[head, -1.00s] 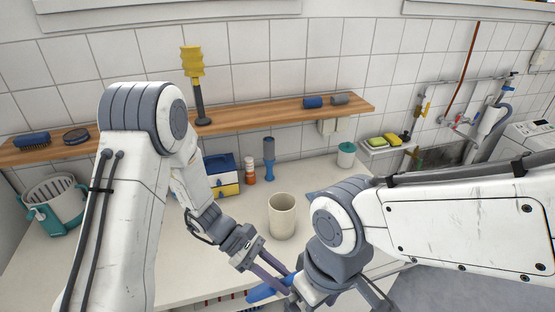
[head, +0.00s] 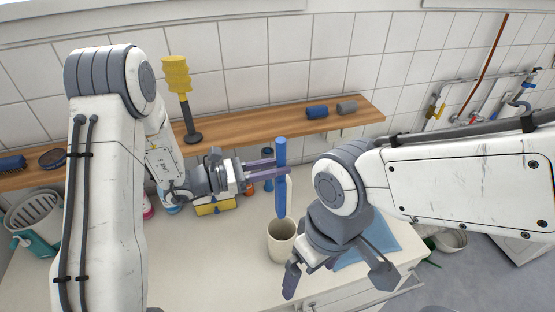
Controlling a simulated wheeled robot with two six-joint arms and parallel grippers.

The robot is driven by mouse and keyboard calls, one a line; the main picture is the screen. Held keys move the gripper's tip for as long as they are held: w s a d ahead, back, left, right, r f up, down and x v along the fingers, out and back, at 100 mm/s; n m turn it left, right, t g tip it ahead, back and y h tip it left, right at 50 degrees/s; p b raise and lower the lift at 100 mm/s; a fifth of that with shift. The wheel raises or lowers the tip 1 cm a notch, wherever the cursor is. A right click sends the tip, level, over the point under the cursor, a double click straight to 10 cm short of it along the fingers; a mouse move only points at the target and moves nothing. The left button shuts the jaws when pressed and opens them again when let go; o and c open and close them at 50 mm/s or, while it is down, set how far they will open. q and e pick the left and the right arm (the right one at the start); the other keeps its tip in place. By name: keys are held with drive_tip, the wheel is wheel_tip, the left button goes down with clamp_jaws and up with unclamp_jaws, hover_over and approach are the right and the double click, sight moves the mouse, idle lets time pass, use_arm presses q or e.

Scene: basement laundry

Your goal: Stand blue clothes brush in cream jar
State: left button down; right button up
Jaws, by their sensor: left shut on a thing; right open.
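The blue clothes brush (head: 281,195) is held upright by my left gripper (head: 281,168), which is shut on its upper part. The brush's lower end shows just above or at the far rim of the cream jar (head: 281,243); I cannot tell whether it is over the opening or behind it. The jar stands upright on the pale counter, its mouth facing up. My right gripper (head: 335,284) is open and empty, at the counter's front edge to the right of the jar.
A blue cloth (head: 375,243) lies right of the jar. The counter left of the jar is clear.

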use_arm(q)
drive_tip(key=b, duration=0.4)
hover_over(276, 209)
drive_tip(key=shift+s+d+f, duration=0.1)
drive_tip(key=shift+f, duration=1.5)
drive_tip(key=shift+s+d+f, duration=0.1)
drive_tip(key=shift+f, duration=1.45)
wheel_tip(276, 209, down, 10)
drive_tip(key=b, duration=0.8)
drive_tip(key=shift+r+b, duration=0.15)
drive_tip(key=shift+b, duration=0.15)
drive_tip(key=c, duration=0.6)
unclamp_jaws()
drive_tip(key=shift+a, duration=0.15)
